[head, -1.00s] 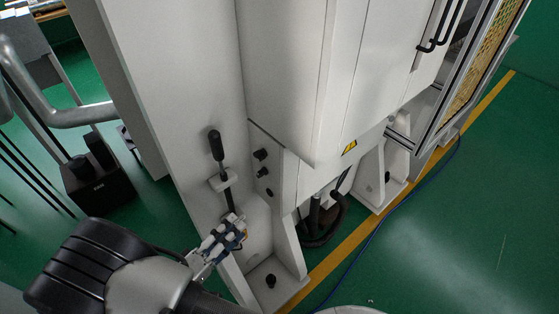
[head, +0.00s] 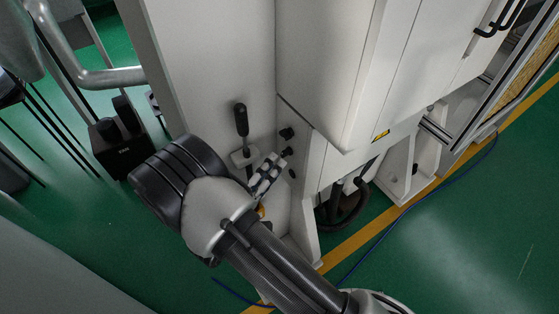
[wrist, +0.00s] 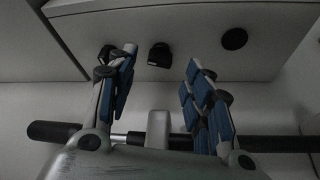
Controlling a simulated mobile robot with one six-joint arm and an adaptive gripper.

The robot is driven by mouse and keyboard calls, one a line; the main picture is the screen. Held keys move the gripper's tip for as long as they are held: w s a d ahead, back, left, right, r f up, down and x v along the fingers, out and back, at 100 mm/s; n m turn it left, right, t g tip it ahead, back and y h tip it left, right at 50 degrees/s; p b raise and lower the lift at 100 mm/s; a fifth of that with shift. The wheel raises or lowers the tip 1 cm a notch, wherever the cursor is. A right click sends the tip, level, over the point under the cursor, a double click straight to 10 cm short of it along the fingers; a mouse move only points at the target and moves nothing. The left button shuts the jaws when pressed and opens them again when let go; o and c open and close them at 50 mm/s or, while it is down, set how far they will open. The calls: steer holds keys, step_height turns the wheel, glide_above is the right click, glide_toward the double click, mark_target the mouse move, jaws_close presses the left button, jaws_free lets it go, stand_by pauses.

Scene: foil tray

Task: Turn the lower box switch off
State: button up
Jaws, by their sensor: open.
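Two small black switches sit on the side of the white box. The upper switch (head: 287,132) and the lower switch (head: 288,152) are one above the other in the head view. In the wrist view the lower switch (wrist: 160,55) shows ahead, in the gap between the fingertips. The upper switch (wrist: 106,53) is at the left, partly behind the left finger. My gripper (head: 273,167) is open and empty, close to the box face; the fingers (wrist: 162,68) are spread. I cannot tell whether either touches a switch, or which position the switches are in.
A lever with a black handle (head: 241,119) stands on the white panel beside my gripper; its rod crosses behind the fingers in the wrist view. A round dark hole (wrist: 234,39) is at the right. Black hoses (head: 345,204) hang below the box. Green floor lies open at the right.

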mark_target(283, 156)
steer(key=shift+x, duration=1.9)
steer(key=shift+c, duration=0.4)
